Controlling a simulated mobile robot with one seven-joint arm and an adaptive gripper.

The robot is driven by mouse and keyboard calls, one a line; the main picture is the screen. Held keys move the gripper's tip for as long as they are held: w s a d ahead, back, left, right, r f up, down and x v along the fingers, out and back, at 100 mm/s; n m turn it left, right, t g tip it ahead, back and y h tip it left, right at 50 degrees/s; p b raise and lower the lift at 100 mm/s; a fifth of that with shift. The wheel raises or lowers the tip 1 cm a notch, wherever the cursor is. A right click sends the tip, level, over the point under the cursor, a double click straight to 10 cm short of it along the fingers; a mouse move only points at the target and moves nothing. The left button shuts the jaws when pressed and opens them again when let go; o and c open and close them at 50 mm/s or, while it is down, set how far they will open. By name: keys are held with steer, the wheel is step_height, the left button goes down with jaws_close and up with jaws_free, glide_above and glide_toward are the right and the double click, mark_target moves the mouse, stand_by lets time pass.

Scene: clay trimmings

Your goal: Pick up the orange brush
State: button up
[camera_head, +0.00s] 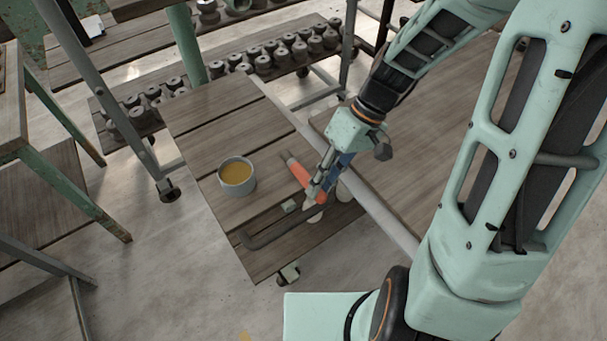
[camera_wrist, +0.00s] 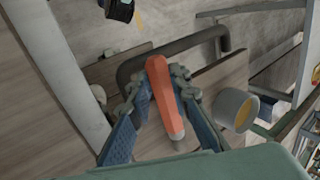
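The orange brush (camera_head: 299,173) shows at the right side of the small wooden cart top (camera_head: 200,125), slanting down to the right with a pale upper end. In the wrist view the brush (camera_wrist: 162,92) runs lengthwise between my fingers. My gripper (camera_head: 314,190) points down at the brush, and its lower part is partly hidden by the fingers. In the wrist view my gripper (camera_wrist: 163,84) has a fingertip against each side of the brush, closed on it. I cannot tell whether the brush touches the wood.
A grey cup with yellow-brown contents (camera_head: 237,175) stands left of the brush. A dark bent handle (camera_head: 275,234) runs along the cart's near edge. A larger wooden table (camera_head: 430,140) lies to the right. Racks of small grey pots (camera_head: 262,62) stand behind.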

jaws_close()
steer(key=shift+r, duration=0.15)
steer(key=shift+r, duration=0.3)
step_height(320, 180, up, 2)
steer(key=shift+w+r, duration=0.1)
steer(key=shift+r, duration=0.05)
steer(key=s+d+r, duration=0.8)
steer(key=d+r, duration=0.2)
steer(key=d, duration=0.1)
steer(key=shift+s+d+p, duration=0.15)
steer(key=shift+s+p, duration=0.1)
steer(key=shift+p, duration=0.1)
